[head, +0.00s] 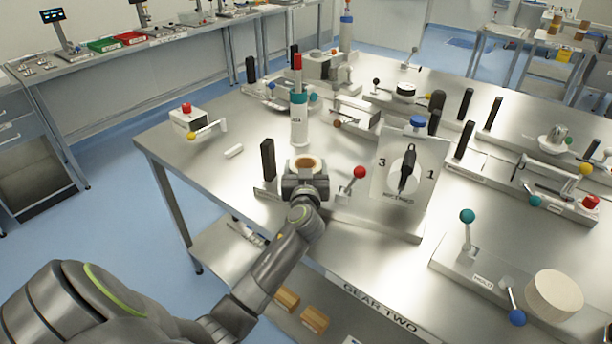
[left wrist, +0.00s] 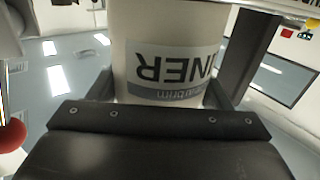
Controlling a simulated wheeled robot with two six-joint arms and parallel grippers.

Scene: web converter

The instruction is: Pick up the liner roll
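The liner roll is a white roll with a brown core (head: 305,163), upright beside the black post at the near edge of the table. In the left wrist view, the liner roll (left wrist: 165,45) fills the middle, with its LINER label upside down. My left gripper (head: 305,182) is at the near side of the roll. Its fingers lie along both sides of the roll with no clear gap, so it looks shut on it. The gripper hides the roll's lower part in the head view, and I cannot tell whether the roll touches the table. My right gripper is not in view.
A black post (head: 267,160) stands just left of the roll. A red-knobbed lever (head: 358,172) and an upright dial plate (head: 411,165) stand to its right. A white cylinder with a teal band (head: 299,118) is behind it. The table's left front corner is mostly clear.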

